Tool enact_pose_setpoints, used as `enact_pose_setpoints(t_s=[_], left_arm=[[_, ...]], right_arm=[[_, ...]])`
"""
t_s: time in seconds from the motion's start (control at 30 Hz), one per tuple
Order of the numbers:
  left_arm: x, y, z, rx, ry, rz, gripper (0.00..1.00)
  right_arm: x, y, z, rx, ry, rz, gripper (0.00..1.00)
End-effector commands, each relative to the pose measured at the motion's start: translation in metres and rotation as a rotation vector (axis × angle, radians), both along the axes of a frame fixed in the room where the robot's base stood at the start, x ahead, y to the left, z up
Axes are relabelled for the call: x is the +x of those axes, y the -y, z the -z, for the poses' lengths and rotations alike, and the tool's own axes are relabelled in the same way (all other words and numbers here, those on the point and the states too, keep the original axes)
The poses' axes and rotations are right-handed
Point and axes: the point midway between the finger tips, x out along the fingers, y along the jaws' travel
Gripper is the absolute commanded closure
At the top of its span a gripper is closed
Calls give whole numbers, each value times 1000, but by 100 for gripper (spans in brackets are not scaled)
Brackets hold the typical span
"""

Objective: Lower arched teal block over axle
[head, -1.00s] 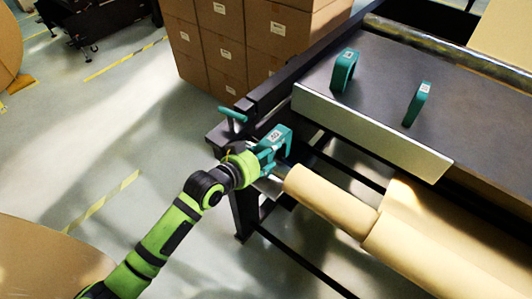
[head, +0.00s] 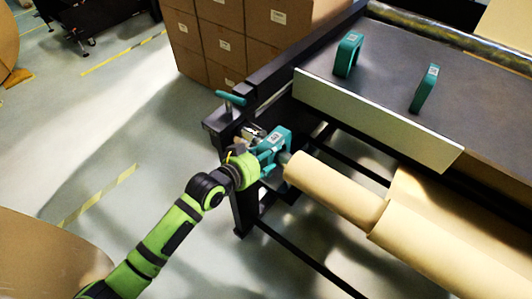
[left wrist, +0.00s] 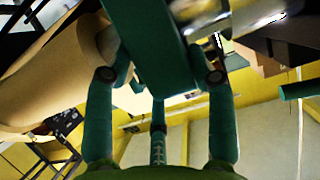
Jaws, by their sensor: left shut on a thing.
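My left gripper (head: 266,158) is shut on an arched teal block (head: 277,139) with a white label, beside the near-left end of the kraft roll (head: 325,185). In the left wrist view the teal block (left wrist: 155,45) fills the upper middle between the gripper's fingers (left wrist: 160,85). A shiny metal axle (left wrist: 215,18) shows close beside the block there. In the head view a metal part (head: 253,133) shows just left of the block. The block and gripper hide the contact with the axle, so I cannot tell whether they touch. My right gripper is not in view.
Two more arched teal blocks, one farther (head: 348,54) and one nearer (head: 425,89), stand on the dark table (head: 395,60) behind a pale plate (head: 370,118). Stacked cartons (head: 235,45) stand behind.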

Motion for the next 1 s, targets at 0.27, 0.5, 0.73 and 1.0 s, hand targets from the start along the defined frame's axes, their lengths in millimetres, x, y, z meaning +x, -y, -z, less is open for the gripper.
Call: enact_pose_setpoints(t_s=[0.27, 0.5, 0.73, 1.0], left_arm=[[1, 0, 6, -1, 3, 0, 85], [1, 0, 6, -1, 3, 0, 21], [0, 0, 6, 0, 1, 0, 17], [-7, -5, 4, 1, 0, 0, 17]], right_arm=[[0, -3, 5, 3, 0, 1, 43], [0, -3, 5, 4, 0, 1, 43], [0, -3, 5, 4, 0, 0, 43], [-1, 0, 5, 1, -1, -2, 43]])
